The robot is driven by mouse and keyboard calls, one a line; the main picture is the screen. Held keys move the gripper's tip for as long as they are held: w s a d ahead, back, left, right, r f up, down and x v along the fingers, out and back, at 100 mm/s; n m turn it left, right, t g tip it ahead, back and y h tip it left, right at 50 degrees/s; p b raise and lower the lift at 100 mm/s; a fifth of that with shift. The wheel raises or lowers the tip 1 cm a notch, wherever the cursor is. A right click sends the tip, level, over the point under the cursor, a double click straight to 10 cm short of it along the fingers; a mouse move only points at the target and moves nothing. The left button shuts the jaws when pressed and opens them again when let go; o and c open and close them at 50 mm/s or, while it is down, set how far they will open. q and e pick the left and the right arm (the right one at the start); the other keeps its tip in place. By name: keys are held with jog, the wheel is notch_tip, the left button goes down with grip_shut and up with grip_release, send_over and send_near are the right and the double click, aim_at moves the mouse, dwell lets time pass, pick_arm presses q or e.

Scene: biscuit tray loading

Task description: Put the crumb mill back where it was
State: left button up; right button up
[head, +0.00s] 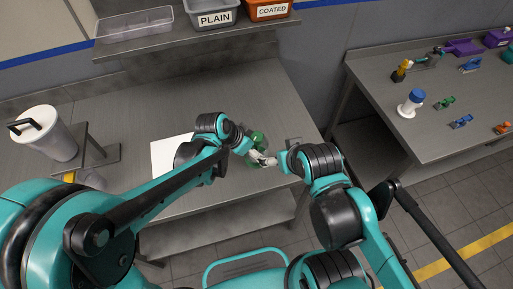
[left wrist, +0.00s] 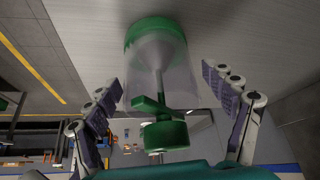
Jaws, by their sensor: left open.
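The crumb mill, with a green base, clear body and green crank, fills the middle of the left wrist view (left wrist: 160,60). In the head view only green parts of it (head: 258,140) show, near the front right of the steel table, partly hidden by my grippers. My left gripper (left wrist: 162,85) is open, with its fingers spread on either side of the mill and visible gaps between. In the head view my left gripper (head: 246,149) is at the mill. My right gripper (head: 268,161) is close by on the right; its fingers are too small to read.
A white sheet (head: 165,160) lies on the steel table (head: 130,100), left of the grippers. A lidded container (head: 50,138) stands at the left. PLAIN (head: 212,18) and COATED (head: 268,11) bins sit on the back shelf. The right table (head: 375,75) holds several small items.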

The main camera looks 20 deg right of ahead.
pick_arm(q)
jog(key=p+v, duration=0.3)
jog(key=v, duration=0.7)
jog(key=s+a+r+n+t+y, duration=0.1)
jog(key=a+n, duration=0.3)
jog(key=a, duration=0.4)
jog(key=s+a+r+n+t+y, duration=0.1)
jog(key=s+a+n, duration=0.3)
jog(key=a, duration=0.5)
jog(key=s+a+r+n+t+y, duration=0.1)
jog(key=s+a+n+t+y, duration=0.1)
jog(key=a+n, duration=0.3)
jog(key=s+a+y, duration=0.1)
jog(key=a, duration=0.2)
jog(key=shift+a+r+t, duration=0.35)
jog(key=shift+r+t, duration=0.05)
jog(key=shift+f, duration=0.15)
notch_tip(320, 180, down, 5)
jog(key=b, duration=0.5)
jog(key=shift+c, duration=0.3)
